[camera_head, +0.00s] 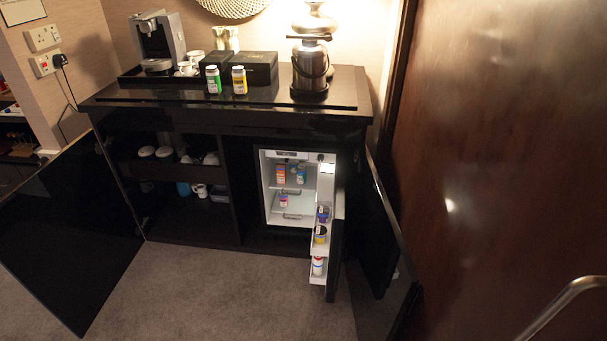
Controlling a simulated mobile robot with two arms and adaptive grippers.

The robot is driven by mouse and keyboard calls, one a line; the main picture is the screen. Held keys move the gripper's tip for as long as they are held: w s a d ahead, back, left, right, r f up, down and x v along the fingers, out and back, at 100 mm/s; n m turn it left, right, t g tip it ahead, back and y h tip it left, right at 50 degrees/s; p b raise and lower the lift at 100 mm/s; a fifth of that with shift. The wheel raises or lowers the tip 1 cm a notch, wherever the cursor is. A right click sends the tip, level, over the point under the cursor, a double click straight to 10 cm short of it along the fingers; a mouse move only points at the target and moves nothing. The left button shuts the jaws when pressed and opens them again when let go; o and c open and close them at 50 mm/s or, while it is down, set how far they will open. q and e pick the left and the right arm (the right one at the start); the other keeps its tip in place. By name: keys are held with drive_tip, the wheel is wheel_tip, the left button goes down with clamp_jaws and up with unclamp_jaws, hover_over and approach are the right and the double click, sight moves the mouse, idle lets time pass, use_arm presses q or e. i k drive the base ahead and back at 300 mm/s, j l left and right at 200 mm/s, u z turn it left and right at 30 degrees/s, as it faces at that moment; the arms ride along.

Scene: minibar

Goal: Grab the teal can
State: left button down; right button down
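A small teal-blue can (301,175) stands on the upper shelf inside the open mini fridge (262,185). An orange can (281,173) stands just to its left on the same shelf. The teal-blue can is small in the picture, so its label cannot be read. Neither of my grippers shows in the head view.
The fridge door (337,240) is open and holds several cans and jars. The cabinet doors (72,230) and (385,255) stand open on both sides. A red-and-blue can (283,201) sits lower in the fridge. Carpet (220,290) in front is clear. A curved metal bar (565,300) is at lower right.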

sight(302, 169)
drive_tip(key=i+j, duration=0.1)
drive_tip(key=j, duration=0.15)
drive_tip(key=i+j+z, duration=0.1)
drive_tip(key=j, duration=0.2)
drive_tip(key=i+j, duration=0.15)
drive_tip(key=i+j+u, duration=0.2)
drive_tip(key=i+j, duration=0.45)
drive_tip(key=i, duration=0.05)
